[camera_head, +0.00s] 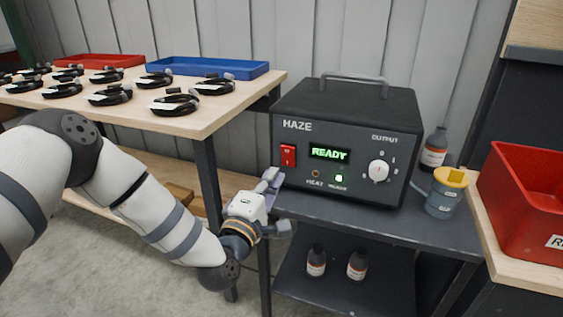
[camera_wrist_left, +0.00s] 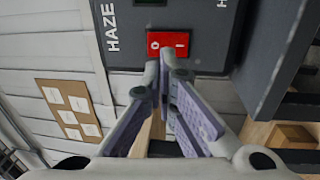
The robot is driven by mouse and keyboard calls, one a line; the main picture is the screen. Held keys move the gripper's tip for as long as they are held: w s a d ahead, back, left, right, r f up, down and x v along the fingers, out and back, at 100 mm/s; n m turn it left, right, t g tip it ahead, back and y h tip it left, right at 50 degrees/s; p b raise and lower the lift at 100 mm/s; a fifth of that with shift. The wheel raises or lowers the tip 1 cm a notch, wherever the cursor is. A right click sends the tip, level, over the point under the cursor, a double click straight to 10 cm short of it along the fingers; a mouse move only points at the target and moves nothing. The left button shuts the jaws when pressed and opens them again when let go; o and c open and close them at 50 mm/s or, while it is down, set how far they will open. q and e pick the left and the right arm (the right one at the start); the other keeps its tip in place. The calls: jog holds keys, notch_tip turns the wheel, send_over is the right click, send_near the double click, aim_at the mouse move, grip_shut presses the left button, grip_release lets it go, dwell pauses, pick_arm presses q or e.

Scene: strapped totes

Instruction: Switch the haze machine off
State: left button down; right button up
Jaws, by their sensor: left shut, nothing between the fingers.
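The haze machine (camera_head: 345,130) is a dark box with a handle on top, standing on a grey cart. Its display (camera_head: 329,154) reads READY in green, and a green lamp (camera_head: 339,178) is lit below it. The red rocker switch (camera_head: 288,155) is at the left of the front panel; it also shows in the left wrist view (camera_wrist_left: 172,43) with O and I marks. I cannot tell which side is pressed in. My left gripper (camera_head: 270,178) is shut and empty, its fingertips (camera_wrist_left: 166,62) close to the switch's lower edge in the wrist view; contact is unclear.
A white output knob (camera_head: 378,170) is on the panel's right. A yellow-topped container (camera_head: 446,192) and a bottle (camera_head: 434,149) stand right of the machine. A table (camera_head: 200,122) with coiled cables is at left. A red bin (camera_head: 522,200) is at right.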

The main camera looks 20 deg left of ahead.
aim_at(286, 153)
pick_arm(q)
jog(key=w, duration=0.6)
jog(key=shift+d+r, duration=0.1)
jog(key=shift+r, duration=0.2)
jog(key=shift+w, duration=0.15)
pick_arm(e)
jog(key=shift+s+f, duration=0.15)
jog(key=shift+f, duration=0.1)
